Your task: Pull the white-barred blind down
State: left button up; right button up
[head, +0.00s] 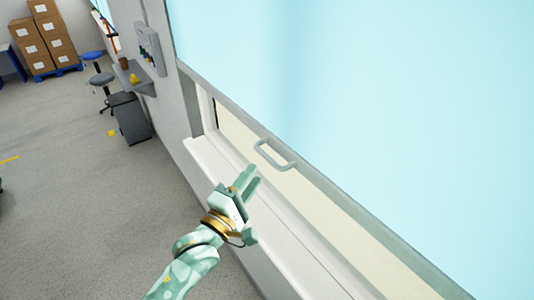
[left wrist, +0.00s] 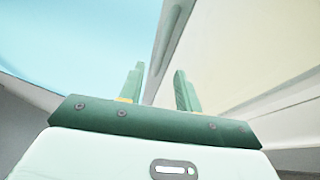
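The light blue blind (head: 380,90) fills the right of the head view, drawn partway over a window. A pale grey-white bar (head: 350,203) runs along its lower edge, with a U-shaped grey handle (head: 284,166) on it. The blind also shows at the upper left of the left wrist view (left wrist: 70,40), its bar running down between the fingers. My left gripper (head: 251,174) is open and empty, just below and left of the handle in the head view, apparently not touching it. Its two fingers stand apart in the left wrist view (left wrist: 158,70). My right gripper is not in view.
Below the bar is a cream strip of uncovered window (head: 330,208) and a white sill (head: 250,205). A wall shelf (head: 132,78), a grey cabinet (head: 130,118), stools and stacked boxes (head: 45,38) stand at the upper left. The floor at left is mostly clear.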

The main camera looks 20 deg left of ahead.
aim_at(267, 156)
pick_arm(q)
jog(key=x, duration=0.7)
jog(key=shift+w+d+p, duration=0.1)
jog(key=shift+w+p, duration=0.15)
jog(key=shift+p, duration=0.1)
jog(key=shift+c, duration=0.3)
grip_shut()
